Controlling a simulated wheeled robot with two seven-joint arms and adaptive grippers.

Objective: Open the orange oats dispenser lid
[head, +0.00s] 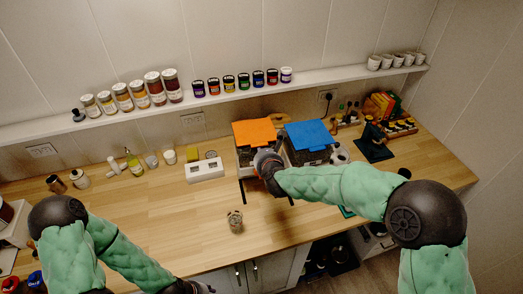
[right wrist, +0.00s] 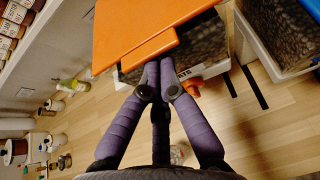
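The oats dispenser is a clear bin with a flat orange lid (head: 254,132) at the back middle of the counter. The lid (right wrist: 140,25) fills the top of the right wrist view, with a narrower orange strip (right wrist: 150,51) along its front edge. My right gripper (head: 266,163) is at the front of this dispenser. Its fingertips (right wrist: 160,68) are together just below the orange strip; I cannot tell whether they touch it. Nothing shows between them. The lid looks down over the bin. My left gripper (head: 200,288) is mostly cut off at the bottom edge.
A blue-lidded dispenser (head: 309,134) stands close on the right. A white switch box (head: 205,170) is on the left. A glass jar (head: 235,221) stands nearer the counter front. A shelf (head: 215,97) with jars runs above.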

